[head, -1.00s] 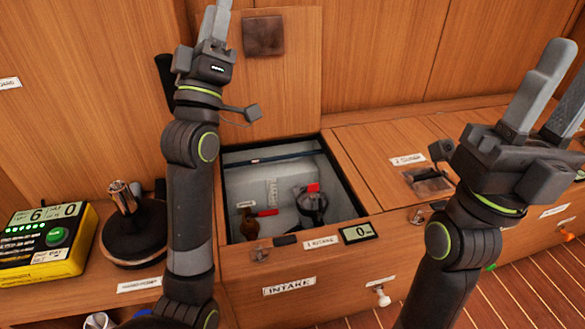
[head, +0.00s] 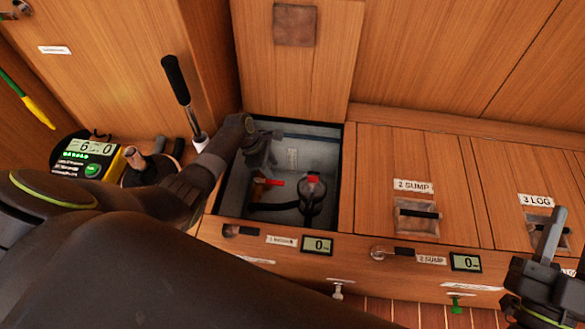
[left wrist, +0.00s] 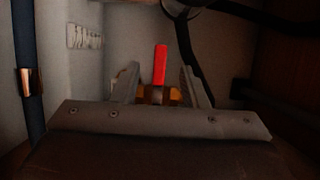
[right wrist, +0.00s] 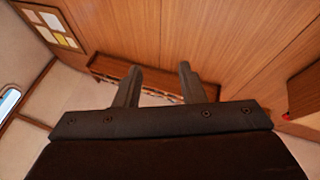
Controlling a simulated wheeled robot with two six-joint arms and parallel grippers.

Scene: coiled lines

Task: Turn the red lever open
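The red lever (head: 277,182) sits low in the open intake compartment (head: 348,180), left of a dark round fitting with a clear top (head: 312,190). In the left wrist view the red lever (left wrist: 160,65) stands upright in the picture, above a brass-coloured valve body (left wrist: 157,95). My left gripper (head: 262,165) reaches down into the compartment. In the left wrist view its fingers (left wrist: 158,82) are apart, one on each side of the lever, with gaps visible; contact is not visible. My right gripper (head: 566,240) is open and empty at the right edge, also in the right wrist view (right wrist: 158,80).
The compartment's raised wooden lid (head: 295,75) stands behind it. A black-handled upright lever (head: 178,85) and a yellow meter (head: 88,160) are at left. Closed sump (head: 412,160) and log (head: 535,182) hatches lie right. A dark hose (left wrist: 260,20) runs near the left fingers.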

